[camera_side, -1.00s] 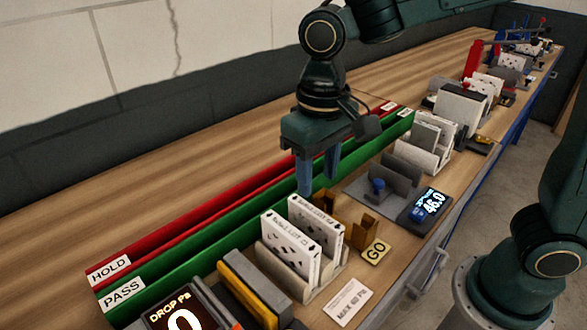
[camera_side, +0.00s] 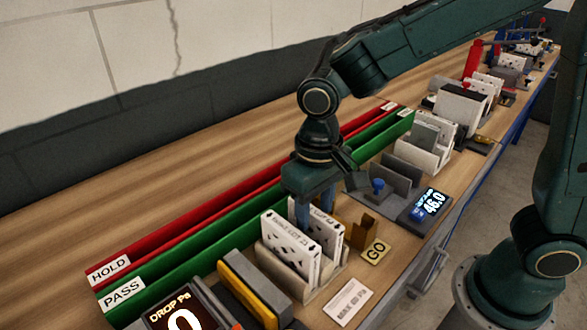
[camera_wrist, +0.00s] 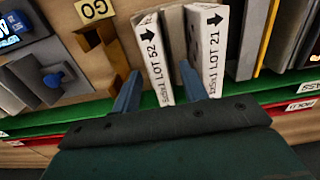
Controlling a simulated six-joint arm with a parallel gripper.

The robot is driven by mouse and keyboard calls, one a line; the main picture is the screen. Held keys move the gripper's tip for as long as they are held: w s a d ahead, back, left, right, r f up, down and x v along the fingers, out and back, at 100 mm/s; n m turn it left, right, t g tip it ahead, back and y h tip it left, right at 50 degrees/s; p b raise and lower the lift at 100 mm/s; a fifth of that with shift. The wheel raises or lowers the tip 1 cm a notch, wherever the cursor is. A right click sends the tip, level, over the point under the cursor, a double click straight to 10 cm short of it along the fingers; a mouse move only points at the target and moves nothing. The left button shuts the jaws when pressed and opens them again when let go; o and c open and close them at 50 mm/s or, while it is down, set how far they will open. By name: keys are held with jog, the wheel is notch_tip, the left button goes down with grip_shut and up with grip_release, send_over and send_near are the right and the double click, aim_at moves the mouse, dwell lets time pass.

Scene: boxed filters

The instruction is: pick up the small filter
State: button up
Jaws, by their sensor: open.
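Two white boxed filters stand upright side by side in a light rack. The front one is marked LOT 21 (camera_side: 288,249); it also shows in the wrist view (camera_wrist: 207,50). The one behind it is marked LOT 52 (camera_side: 331,233), and it also shows in the wrist view (camera_wrist: 153,55). Neither label says small, and I cannot tell their sizes apart surely. My gripper (camera_side: 316,212) is open just above the rack; in the wrist view, its blue fingers (camera_wrist: 159,70) lie either side of the LOT 52 box. Contact cannot be told.
The green PASS channel (camera_side: 190,238) and red HOLD channel (camera_side: 185,222) run behind the rack. A brown bracket (camera_side: 362,229) and GO plate (camera_side: 376,251) stand to its right. A yellow-edged holder (camera_side: 250,284) stands close on the left. The wooden bench (camera_side: 120,195) is clear behind the channels.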

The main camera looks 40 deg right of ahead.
jog(key=shift+f, duration=0.85)
grip_shut()
